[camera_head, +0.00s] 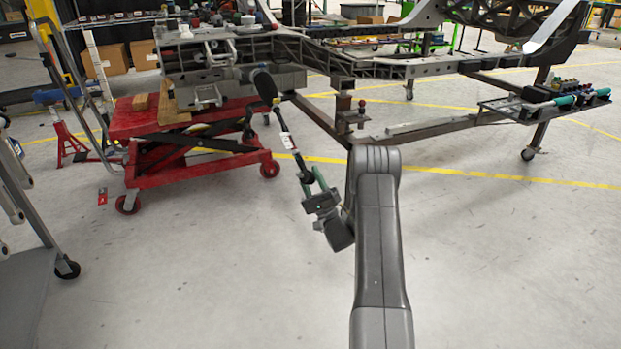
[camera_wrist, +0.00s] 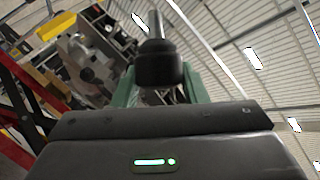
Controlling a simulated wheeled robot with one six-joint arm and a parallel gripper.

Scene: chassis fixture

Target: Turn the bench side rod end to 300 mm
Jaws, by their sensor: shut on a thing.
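A slim dark rod (camera_head: 284,135) with a light, red-marked section slants down from a thick black part (camera_head: 264,84) beside the chassis. My gripper (camera_head: 308,178) is shut on the dark rod end at its lower end, out in front of the red lift table. In the wrist view the dark rod end (camera_wrist: 158,68) sits between my green fingers (camera_wrist: 160,90), and the rod narrows away from it towards the top. No length reading can be made out. The far end of the rod is partly hidden by the black part in the head view.
The chassis frame (camera_head: 430,68) spans the back. A red lift table (camera_head: 190,122) on wheels stands at left, with a cart (camera_head: 25,270) nearer. A tool tray (camera_head: 545,103) is at right. The front floor is clear.

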